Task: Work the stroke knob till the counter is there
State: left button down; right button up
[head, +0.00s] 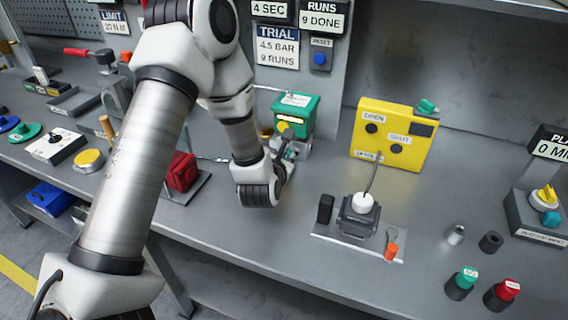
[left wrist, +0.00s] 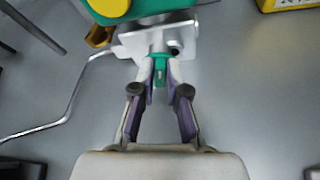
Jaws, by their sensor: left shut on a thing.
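The green valve actuator (head: 296,112) with a yellow knob on its front stands at the back of the bench, on a silver block. In the left wrist view its green and yellow body (left wrist: 112,8) is at the top, above the silver block (left wrist: 135,42). My left gripper (head: 289,152) is at the front of this block. In the left wrist view my left gripper (left wrist: 160,70) is shut on a small green knob (left wrist: 159,62), apparently the stroke knob. The fingers hide part of it. The counter (head: 322,20) reads "RUNS 9 DONE". My right gripper is not in view.
The trial card (head: 278,45) reads "4.5 BAR 9 RUNS". A blue reset button (head: 320,59) is beside it. A yellow OPEN/SHUT box (head: 393,135) stands to the right. A red block (head: 182,171) is at the left. Bare bench lies before the gripper.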

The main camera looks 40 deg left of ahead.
pick_arm(q)
jog(key=shift+w+d+f+m+y+b, duration=0.1)
jog(key=shift+d+f+m+y+b, duration=0.1)
jog(key=shift+m+y+b, duration=0.55)
jog(key=shift+r+m+y+b, duration=0.1)
jog(key=shift+m+y+b, duration=0.15)
jog(key=shift+m+b, duration=0.55)
jog(key=c, duration=1.2)
grip_release()
jog(key=v, duration=0.7)
jog(key=shift+d+r, duration=0.1)
jog(key=shift+d, duration=0.1)
jog(key=shift+a, duration=0.1)
